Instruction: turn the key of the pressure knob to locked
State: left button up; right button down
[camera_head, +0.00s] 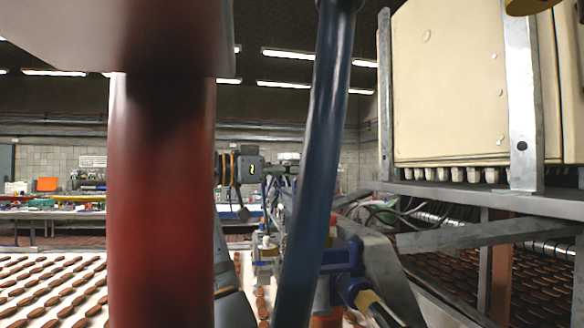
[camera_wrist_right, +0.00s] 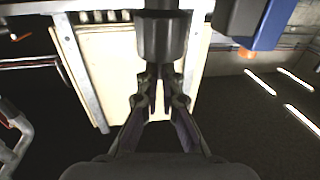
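In the right wrist view my right gripper (camera_wrist_right: 161,72) reaches up the middle of the picture. Its two dark fingers converge just below a dark round cylinder (camera_wrist_right: 162,36), which overlaps their tips. The cylinder could be the pressure knob, but no key or lock marking can be made out. The tips are close together, with something dark and narrow between them. I cannot tell whether they grip it. In the head view I cannot make out the knob or its key, and a red column and a dark blue tube block much of the picture. My left gripper is not in view.
A beige cabinet (camera_head: 455,90) in a grey metal frame (camera_head: 522,95) stands at right; it also shows behind the fingers in the wrist view (camera_wrist_right: 108,70). The red column (camera_head: 160,200) and blue tube (camera_head: 318,160) are very near. Brown biscuits lie on a belt (camera_head: 25,318) at lower left.

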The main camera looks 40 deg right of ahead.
jog(key=c, duration=1.5)
grip_release()
jog(key=shift+c, duration=0.2)
jog(key=v, duration=0.8)
jog(key=shift+r, duration=0.2)
